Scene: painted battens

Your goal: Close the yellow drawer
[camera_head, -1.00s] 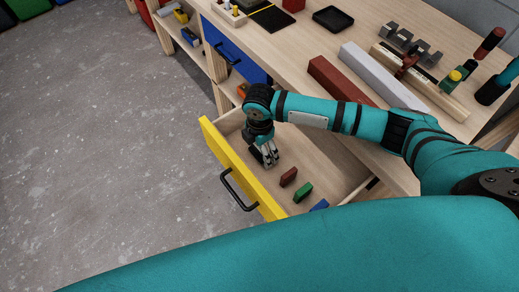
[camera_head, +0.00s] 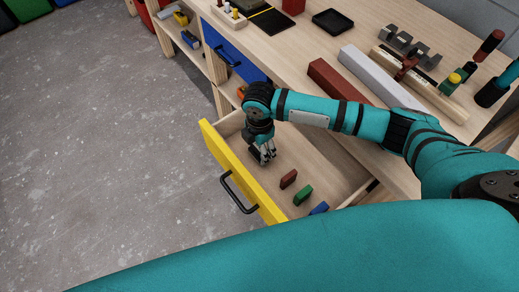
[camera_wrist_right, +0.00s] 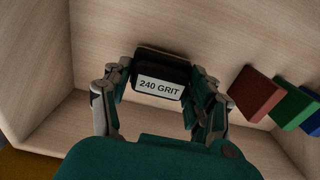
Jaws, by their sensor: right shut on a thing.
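The yellow drawer (camera_head: 235,168) stands pulled out of the workbench, its black handle (camera_head: 239,194) facing the floor. My right gripper (camera_head: 265,155) points down inside it, close behind the yellow front. In the wrist view, my right gripper (camera_wrist_right: 161,82) is shut on a dark sanding block (camera_wrist_right: 160,70) labelled "240 GRIT", low over the drawer bottom. I cannot tell whether the block still touches the bottom. My left gripper is not in view.
A red block (camera_head: 288,179), a green block (camera_head: 303,194) and a blue block (camera_head: 319,208) lie in the drawer beside the gripper. A shut blue drawer (camera_head: 235,52) is farther along the bench. The floor in front of the yellow drawer is clear.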

